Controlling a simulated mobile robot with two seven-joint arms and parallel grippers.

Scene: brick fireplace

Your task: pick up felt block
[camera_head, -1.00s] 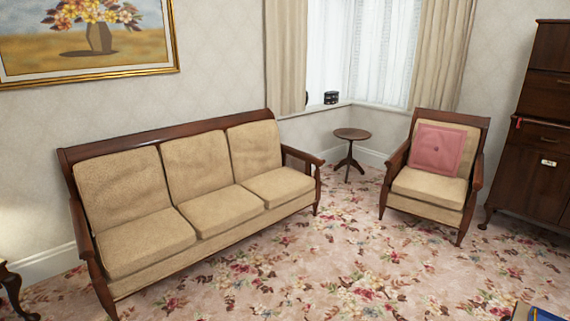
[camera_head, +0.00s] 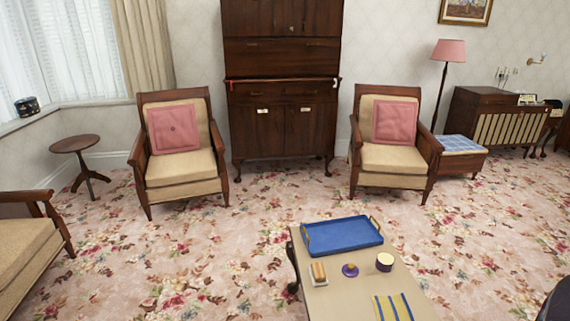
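A low table (camera_head: 290,250) stands at the bottom middle of the head view. Near its left edge lies a small tan and white block (camera_head: 319,273), which may be the felt block; it is too small to be sure. To its right are a small purple round item with a yellowish top (camera_head: 350,270) and a cream-topped round container (camera_head: 384,262). Neither of my grippers is in view.
A blue tray (camera_head: 341,234) with handles lies at the table's far end, and a striped cloth (camera_head: 394,306) nearer. Two armchairs (camera_head: 180,168) (camera_head: 385,158) flank a dark cabinet (camera_head: 284,135). A sofa (camera_head: 25,245) is at left. Carpet between them is clear.

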